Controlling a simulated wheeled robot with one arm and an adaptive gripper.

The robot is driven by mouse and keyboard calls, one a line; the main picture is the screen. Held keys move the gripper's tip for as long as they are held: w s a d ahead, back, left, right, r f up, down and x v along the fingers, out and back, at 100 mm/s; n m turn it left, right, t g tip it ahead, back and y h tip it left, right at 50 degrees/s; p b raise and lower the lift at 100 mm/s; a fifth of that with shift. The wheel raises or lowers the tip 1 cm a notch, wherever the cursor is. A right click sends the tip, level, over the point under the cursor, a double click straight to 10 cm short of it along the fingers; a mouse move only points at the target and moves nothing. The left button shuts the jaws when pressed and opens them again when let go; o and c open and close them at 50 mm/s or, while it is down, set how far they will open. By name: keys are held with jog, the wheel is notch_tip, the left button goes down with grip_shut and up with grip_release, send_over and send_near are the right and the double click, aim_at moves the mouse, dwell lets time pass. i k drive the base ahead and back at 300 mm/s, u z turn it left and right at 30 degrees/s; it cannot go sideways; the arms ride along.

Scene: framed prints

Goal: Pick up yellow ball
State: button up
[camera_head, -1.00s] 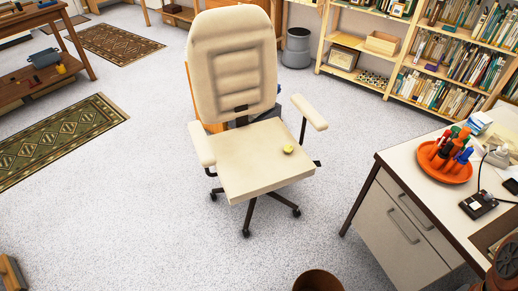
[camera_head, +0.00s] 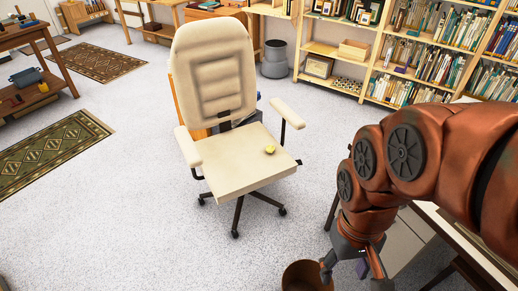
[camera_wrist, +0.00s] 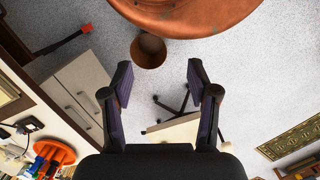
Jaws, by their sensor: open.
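The small yellow ball (camera_head: 270,150) rests on the cream seat of the office chair (camera_head: 232,163), near its right side in the head view. My gripper (camera_head: 352,274) is low at the right of the head view, apart from the chair and in front of the desk. Its fingers are spread with nothing between them, as the wrist view (camera_wrist: 160,85) shows. I cannot make out the ball there.
A brown bin (camera_head: 303,276) stands on the floor by my gripper. The white-topped desk (camera_head: 470,240) is partly hidden behind my arm. Bookshelves (camera_head: 425,60) and a grey bin (camera_head: 274,59) stand behind. Floor left of the chair is clear up to the rug (camera_head: 48,152).

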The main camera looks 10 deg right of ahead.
aim_at(270, 149)
jog(key=u, duration=2.75)
jog(key=i, duration=1.9)
jog(key=z, duration=3.25)
jog(key=i, duration=1.1)
